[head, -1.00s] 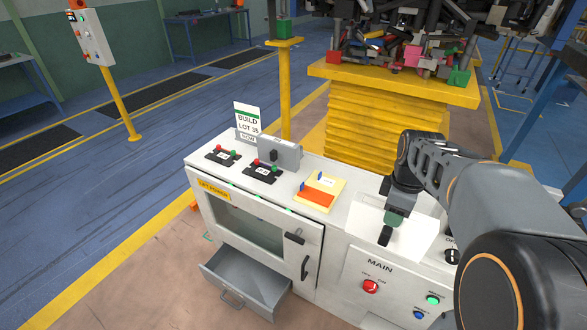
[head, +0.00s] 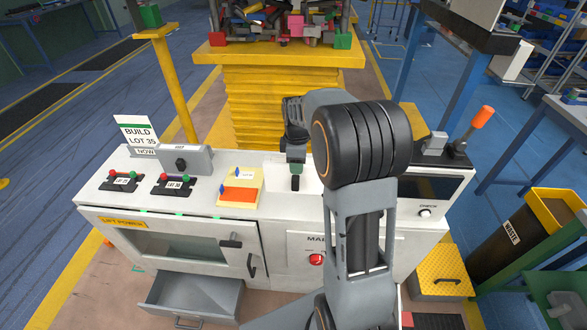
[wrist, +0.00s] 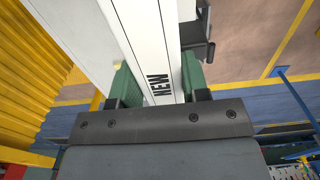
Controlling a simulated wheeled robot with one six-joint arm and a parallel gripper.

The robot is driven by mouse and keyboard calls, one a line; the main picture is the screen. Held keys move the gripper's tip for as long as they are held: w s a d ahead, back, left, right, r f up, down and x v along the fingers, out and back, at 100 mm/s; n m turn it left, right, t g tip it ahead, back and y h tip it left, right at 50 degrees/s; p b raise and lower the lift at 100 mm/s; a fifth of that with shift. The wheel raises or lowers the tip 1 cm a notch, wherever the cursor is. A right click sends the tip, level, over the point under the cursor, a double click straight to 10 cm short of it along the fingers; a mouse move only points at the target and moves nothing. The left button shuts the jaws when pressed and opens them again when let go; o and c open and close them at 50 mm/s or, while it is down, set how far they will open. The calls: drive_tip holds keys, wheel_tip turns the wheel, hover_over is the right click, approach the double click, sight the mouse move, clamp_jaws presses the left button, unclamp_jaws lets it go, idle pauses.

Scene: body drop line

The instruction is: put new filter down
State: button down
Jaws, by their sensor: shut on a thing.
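The new filter is a white slab marked NEW (wrist: 155,40) in the wrist view, between the green finger pads of my gripper (wrist: 158,85). My gripper (head: 296,180) is shut on it. In the head view the gripper points down over the white console top (head: 120,185), right of the yellow tray. A white panel (head: 274,172) shows around the fingers there, and my arm hides its right part. I cannot tell whether it touches the console.
A yellow tray with an orange block (head: 238,194), switches and a BUILD LOT 35 sign (head: 137,131) stand on the console's left. An open grey drawer (head: 190,295) juts out below. A yellow stack (head: 270,105) rises behind. A WASTE bin (head: 515,240) stands right.

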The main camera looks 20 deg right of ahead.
drive_tip(key=w+f, duration=0.3)
drive_tip(key=f, duration=0.4)
drive_tip(key=shift+w+d+f+p, duration=0.35)
drive_tip(key=shift+d+f+p, duration=0.05)
drive_tip(key=shift+d+p, duration=0.05)
drive_tip(key=shift+f, duration=0.1)
drive_tip(key=c, duration=0.6)
unclamp_jaws()
